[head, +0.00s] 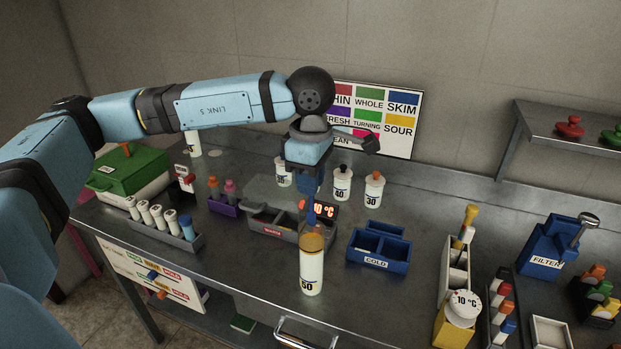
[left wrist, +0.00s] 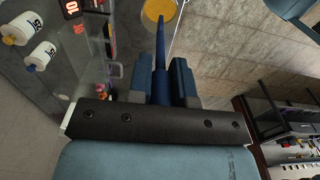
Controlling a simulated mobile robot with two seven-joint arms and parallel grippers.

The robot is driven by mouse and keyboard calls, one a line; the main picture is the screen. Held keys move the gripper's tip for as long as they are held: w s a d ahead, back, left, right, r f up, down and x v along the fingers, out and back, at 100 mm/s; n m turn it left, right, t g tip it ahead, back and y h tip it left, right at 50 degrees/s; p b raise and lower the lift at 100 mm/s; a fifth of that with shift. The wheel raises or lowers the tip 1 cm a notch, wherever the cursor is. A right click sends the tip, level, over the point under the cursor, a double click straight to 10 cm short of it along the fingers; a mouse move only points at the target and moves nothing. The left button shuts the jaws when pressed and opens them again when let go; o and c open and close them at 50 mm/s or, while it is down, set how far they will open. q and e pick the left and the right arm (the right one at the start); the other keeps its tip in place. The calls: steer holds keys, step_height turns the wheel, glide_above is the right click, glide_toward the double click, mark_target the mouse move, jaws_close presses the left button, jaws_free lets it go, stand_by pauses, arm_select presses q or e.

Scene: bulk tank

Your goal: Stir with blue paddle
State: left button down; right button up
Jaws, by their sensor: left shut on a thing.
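My left gripper (head: 308,188) points down above the front middle of the steel bench. It is shut on the blue paddle (left wrist: 161,50), whose shaft shows between the fingers in the left wrist view. In the head view the paddle (head: 311,212) reaches down to the top of a tall cream container marked 50 (head: 311,272), which has an amber upper part and stands upright. In the left wrist view the paddle's far end overlaps a round yellow surface (left wrist: 157,12). I cannot tell how deep the tip is. My right gripper is out of view.
A FILTER box (head: 545,258) stands farther right.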

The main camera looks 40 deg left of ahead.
mark_target(311, 210)
arm_select(q)
steer(key=shift+f+b, duration=0.8)
steer(key=shift+f, duration=0.4)
steer(key=shift+f+b, duration=0.85)
steer(key=shift+f, duration=0.15)
steer(key=shift+f+b, duration=0.85)
steer(key=shift+f, duration=0.2)
steer(key=shift+f+b, duration=0.4)
steer(key=shift+f, duration=0.05)
steer(key=shift+f+b, duration=0.35)
steer(key=shift+f, duration=0.05)
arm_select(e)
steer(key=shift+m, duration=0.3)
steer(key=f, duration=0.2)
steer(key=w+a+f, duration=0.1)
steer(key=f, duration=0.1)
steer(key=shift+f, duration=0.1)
arm_select(q)
steer(key=shift+f, duration=0.1)
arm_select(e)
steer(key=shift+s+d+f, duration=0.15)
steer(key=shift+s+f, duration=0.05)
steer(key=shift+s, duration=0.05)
arm_select(q)
steer(key=shift+a, duration=0.1)
